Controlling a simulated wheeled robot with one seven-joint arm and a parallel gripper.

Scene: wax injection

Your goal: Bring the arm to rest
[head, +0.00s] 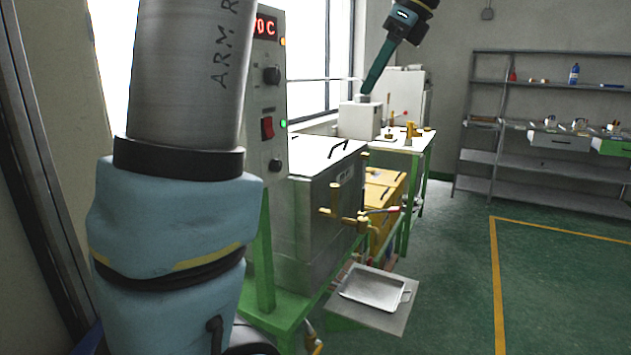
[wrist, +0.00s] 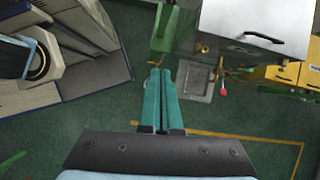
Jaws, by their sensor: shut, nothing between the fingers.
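My gripper (head: 367,89) shows in the upper middle of the head view, its teal fingers pointing down and left. In the wrist view its fingers (wrist: 160,72) lie side by side with tips together, shut and empty, with the green floor behind them. No object is held. In the head view the fingertips overlap the back table area in the picture; the true gap is hard to tell. A grey lidded tank (head: 330,160) with brass valves stands below and left of the gripper in the picture; its lid also shows in the wrist view (wrist: 240,15).
A metal tray (head: 375,287) lies on a low plate by the tank. Yellow boxes (head: 380,190) stand behind the tank. A white table (head: 400,138) holds brass parts. Grey shelves (head: 490,100) stand at the right. The green floor (head: 560,260) with yellow lines is clear.

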